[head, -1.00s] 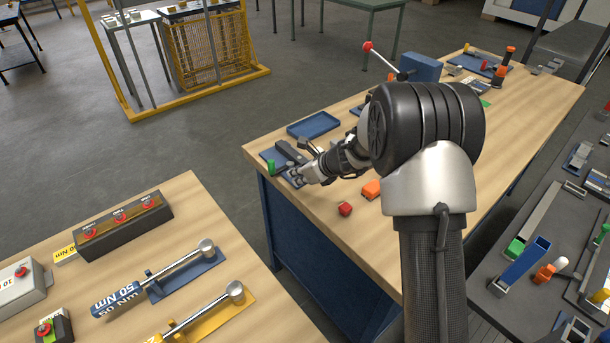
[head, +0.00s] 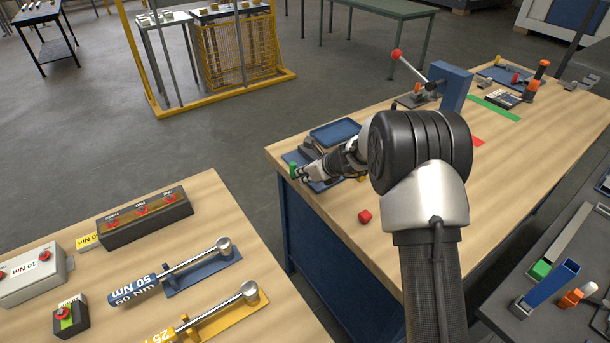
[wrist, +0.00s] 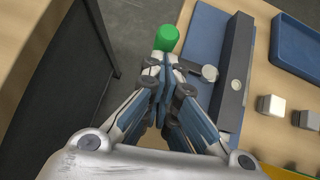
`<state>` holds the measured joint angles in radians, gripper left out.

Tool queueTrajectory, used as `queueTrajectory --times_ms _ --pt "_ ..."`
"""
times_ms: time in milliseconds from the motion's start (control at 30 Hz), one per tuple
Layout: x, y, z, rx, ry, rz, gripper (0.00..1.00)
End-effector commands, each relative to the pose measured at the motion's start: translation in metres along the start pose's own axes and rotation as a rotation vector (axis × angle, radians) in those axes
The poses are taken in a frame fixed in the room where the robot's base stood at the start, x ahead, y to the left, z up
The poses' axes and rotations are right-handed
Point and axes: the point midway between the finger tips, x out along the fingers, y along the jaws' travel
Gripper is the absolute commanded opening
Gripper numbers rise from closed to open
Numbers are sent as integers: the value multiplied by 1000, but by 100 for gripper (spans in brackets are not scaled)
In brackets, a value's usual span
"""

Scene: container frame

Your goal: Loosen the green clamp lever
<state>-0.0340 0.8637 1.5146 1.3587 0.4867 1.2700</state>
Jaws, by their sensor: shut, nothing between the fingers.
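The green clamp lever's knob (head: 293,169) is at the near left corner of the long wooden bench in the head view. It also shows in the wrist view (wrist: 167,38), just beyond my fingertips. The clamp's blue base plate (wrist: 205,32) carries a long dark grey bar (wrist: 235,72) and a rounded grey piece (wrist: 209,73). My gripper (wrist: 161,64) is shut and empty, its tips right by the near side of the green knob. I cannot tell whether they touch. My fingers hide the lever's lower part.
A blue tray (head: 335,132) lies behind the clamp. A red-knobbed lever on a blue block (head: 456,88) stands farther along. The left table holds torque wrenches (head: 200,262) and button boxes (head: 145,216).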

Motion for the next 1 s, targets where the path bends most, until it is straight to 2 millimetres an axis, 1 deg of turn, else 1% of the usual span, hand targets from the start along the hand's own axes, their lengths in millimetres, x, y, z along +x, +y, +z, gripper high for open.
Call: queueTrajectory --times_ms 633,867,1000 --pt "8 6 7 94 -1 -96 0" --pt "17 11 16 200 -1 -203 0" --pt "24 14 24 295 1 -296 0"
